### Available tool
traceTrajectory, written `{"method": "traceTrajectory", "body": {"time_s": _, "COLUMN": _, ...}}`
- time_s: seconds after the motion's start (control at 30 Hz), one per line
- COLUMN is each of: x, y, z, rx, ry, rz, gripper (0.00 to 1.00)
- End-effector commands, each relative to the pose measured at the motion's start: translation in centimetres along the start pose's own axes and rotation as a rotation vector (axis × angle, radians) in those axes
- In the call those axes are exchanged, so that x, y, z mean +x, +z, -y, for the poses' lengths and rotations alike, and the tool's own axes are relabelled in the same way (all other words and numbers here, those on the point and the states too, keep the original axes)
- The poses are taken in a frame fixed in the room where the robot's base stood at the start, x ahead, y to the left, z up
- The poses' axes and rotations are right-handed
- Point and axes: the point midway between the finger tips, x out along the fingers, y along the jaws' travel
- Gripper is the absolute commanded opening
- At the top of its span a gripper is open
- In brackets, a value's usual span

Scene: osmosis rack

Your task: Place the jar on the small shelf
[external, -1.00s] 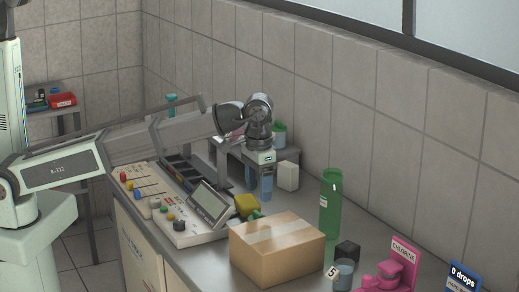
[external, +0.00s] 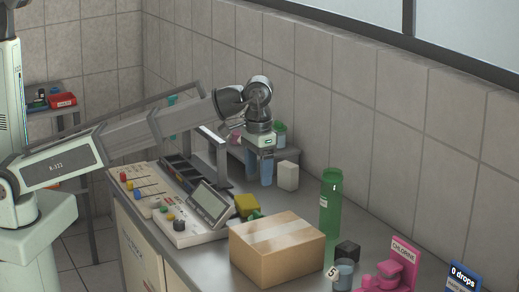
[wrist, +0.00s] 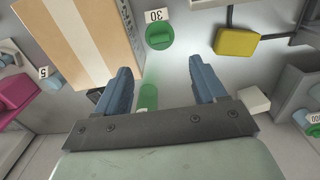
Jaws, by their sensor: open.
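Several small containers could be the jar; I cannot tell which one is meant. A green one labelled 30 (wrist: 159,35) lies ahead of my gripper in the wrist view and shows partly behind the carton in the external view (external: 256,216). A grey-blue one labelled 5 (external: 343,274) is at the front. A green-lidded jar (external: 280,132) and a pink item (external: 235,136) are on the small grey shelf (external: 226,146) by the wall, partly hidden by my arm. My gripper (external: 260,182) points down in front of the shelf, open, with nothing between its blue fingers (wrist: 177,85).
A cardboard carton (external: 277,250), tall green bottle (external: 330,208), black cube (external: 347,250), yellow item (external: 247,206) and white block (external: 288,176) crowd the bench. A control panel (external: 190,220) stands left. A pink chlorine stand (external: 392,268) is front right. Some bench is clear between bottle and white block.

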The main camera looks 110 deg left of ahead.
Motion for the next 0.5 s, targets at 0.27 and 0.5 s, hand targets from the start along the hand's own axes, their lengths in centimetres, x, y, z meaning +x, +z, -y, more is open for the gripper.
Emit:
{"method": "traceTrajectory", "body": {"time_s": 0.27, "x": -0.7, "y": 0.2, "z": 0.4, "rx": 0.121, "ry": -0.042, "rz": -0.077, "gripper": 0.70}}
{"method": "traceTrajectory", "body": {"time_s": 0.5, "x": 1.2, "y": 0.1, "z": 1.1, "rx": 0.363, "ry": -0.147, "rz": -0.212, "gripper": 0.70}}
